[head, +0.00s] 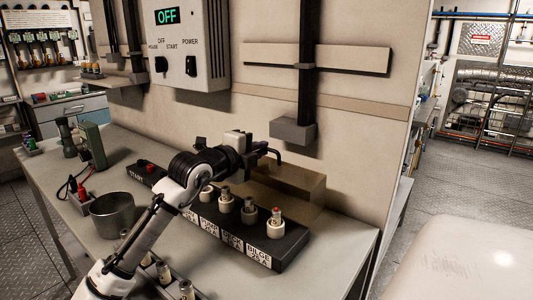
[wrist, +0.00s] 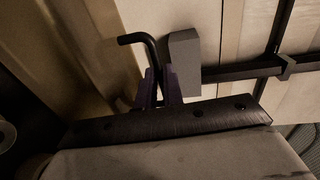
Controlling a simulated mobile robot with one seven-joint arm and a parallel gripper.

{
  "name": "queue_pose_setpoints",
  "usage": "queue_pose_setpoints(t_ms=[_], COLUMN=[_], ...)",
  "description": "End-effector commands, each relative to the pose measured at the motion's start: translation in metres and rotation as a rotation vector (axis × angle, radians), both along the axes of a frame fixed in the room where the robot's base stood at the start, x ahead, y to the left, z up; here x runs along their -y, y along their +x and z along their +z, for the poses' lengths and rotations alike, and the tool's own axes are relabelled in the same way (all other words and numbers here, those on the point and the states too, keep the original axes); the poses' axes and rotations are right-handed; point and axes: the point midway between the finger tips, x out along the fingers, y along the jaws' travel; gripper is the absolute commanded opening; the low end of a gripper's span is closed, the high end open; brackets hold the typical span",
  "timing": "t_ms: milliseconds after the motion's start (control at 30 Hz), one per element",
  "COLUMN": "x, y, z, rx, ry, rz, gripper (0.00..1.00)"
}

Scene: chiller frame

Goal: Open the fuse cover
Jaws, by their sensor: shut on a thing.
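The fuse cover (head: 290,182) looks like a brownish see-through box. It shows behind the row of fuses, which stand exposed in front of it. My gripper (head: 267,153) is above the cover, shut on its black bent handle (head: 278,155). The wrist view shows the handle (wrist: 150,50) rising from between the two fingers, with a brownish panel (wrist: 70,50) at the left. My gripper hides part of the cover.
A control box (head: 185,45) reading OFF hangs on the wall. A grey bracket (head: 293,131) on a dark post is just above my gripper. A metal pot (head: 113,213) stands left of my arm. Loose fuses (head: 163,270) lie near the bench's front, and its right end is clear.

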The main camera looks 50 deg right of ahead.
Motion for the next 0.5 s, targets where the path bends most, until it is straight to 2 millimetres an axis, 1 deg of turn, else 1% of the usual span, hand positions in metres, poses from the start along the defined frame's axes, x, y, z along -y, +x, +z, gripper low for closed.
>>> queue_pose_setpoints(t_ms=[33,300,333,400,500], x=[-0.0015,-0.0018,-0.0016,-0.0016,-0.0018], y=[-0.0018,-0.0024,-0.0023,-0.0023,-0.0021], z=[-0.0041,-0.0058,-0.0060,-0.0064,-0.0056], rx=[-0.006,-0.007,-0.007,-0.007,-0.006], ry=[0.007,0.013,0.014,0.015,0.014], rz=[-0.004,-0.005,-0.005,-0.005,-0.004], gripper=[0.00,0.00,0.10,0.18,0.18])
